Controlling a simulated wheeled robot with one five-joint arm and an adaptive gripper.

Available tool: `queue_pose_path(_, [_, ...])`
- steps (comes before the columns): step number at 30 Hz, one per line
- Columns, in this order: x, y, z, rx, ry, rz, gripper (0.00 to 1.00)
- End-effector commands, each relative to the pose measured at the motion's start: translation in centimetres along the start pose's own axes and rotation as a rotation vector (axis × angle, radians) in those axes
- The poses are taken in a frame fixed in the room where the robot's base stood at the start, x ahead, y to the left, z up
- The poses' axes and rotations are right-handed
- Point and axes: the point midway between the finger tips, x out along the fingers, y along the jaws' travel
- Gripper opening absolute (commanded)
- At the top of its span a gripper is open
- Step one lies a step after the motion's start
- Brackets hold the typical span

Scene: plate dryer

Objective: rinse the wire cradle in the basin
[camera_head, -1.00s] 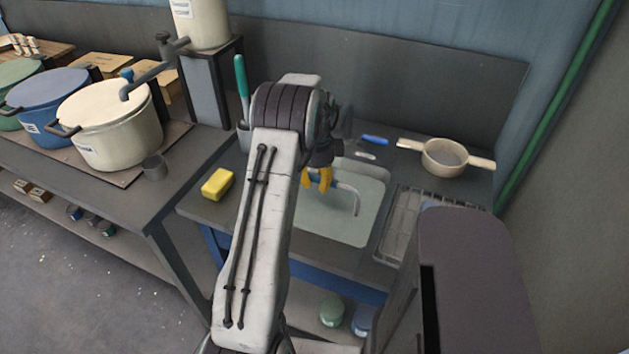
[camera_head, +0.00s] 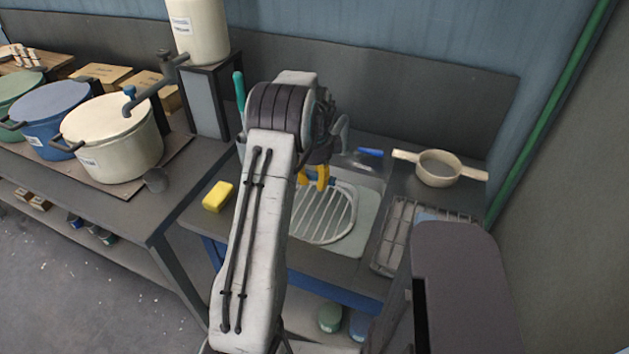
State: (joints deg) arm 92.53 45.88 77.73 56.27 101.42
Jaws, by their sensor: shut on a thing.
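The wire cradle (camera_head: 325,213) is a pale, round-edged rack of parallel bars, with its barred face towards the camera. It is over or in the pale green-grey basin (camera_head: 368,218); its height relative to the basin floor is hard to tell. My gripper (camera_head: 314,178), with yellow fingertips, is shut on the cradle at its upper left edge. My arm hides the cradle's left side and part of the basin. A grey tap (camera_head: 342,130) at the back of the basin is partly hidden by my wrist.
A yellow sponge (camera_head: 217,197) lies left of my arm. Large pots (camera_head: 115,140) stand on the left bench.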

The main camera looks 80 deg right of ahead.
Motion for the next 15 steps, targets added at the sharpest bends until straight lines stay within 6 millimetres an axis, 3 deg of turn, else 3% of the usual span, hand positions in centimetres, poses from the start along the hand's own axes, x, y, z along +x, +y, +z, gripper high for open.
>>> queue_pose_path(15, [-4.5,-0.1,0.0,0.000,0.000,-0.002,0.00])
